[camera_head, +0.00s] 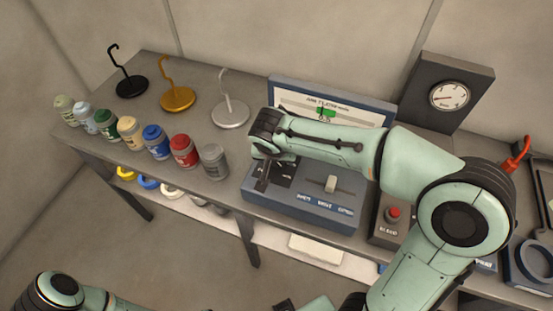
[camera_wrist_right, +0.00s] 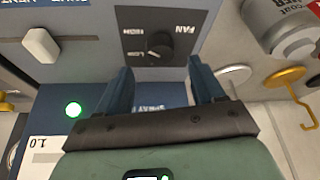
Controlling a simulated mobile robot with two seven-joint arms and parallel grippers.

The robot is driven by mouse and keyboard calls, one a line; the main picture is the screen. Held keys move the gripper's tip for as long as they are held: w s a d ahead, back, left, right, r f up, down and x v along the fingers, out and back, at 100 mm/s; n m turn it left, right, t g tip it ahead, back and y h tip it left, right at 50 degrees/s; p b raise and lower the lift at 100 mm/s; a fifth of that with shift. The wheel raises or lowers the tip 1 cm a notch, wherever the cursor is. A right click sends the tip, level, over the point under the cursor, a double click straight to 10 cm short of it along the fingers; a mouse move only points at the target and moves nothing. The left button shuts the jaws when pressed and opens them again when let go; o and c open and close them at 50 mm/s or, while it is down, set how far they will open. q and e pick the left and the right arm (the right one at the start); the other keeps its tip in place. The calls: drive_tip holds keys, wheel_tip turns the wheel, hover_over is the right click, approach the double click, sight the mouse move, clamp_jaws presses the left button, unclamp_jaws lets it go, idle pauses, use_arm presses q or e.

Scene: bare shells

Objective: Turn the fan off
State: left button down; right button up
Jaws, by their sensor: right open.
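The fan control is a dark knob (camera_wrist_right: 159,42) on a black panel labelled FAN, with HIGH and LOW legible in the right wrist view. A pale mark shows by the knob's LOW side, but I cannot tell its exact setting. My right gripper (camera_wrist_right: 163,72) is open and empty, its two blue fingers spread on either side of the knob's line and apart from it. In the head view, the right gripper is mostly hidden by its wrist over the left part of the blue-grey console (camera_head: 300,208). My left arm shows at the lower left; its gripper is not identifiable.
A pale slider (camera_head: 331,184) is right of the fan panel; a red button box (camera_head: 392,213) stands farther right. A grey can (camera_head: 214,162) and several coloured jars stand left. A silver hook stand (camera_head: 230,113) is behind. An upright display (camera_head: 350,100) backs the console.

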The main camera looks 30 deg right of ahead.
sight(277, 164)
drive_tip(key=x, duration=0.5)
drive_tip(key=c, duration=1)
drive_tip(key=shift+c, duration=0.2)
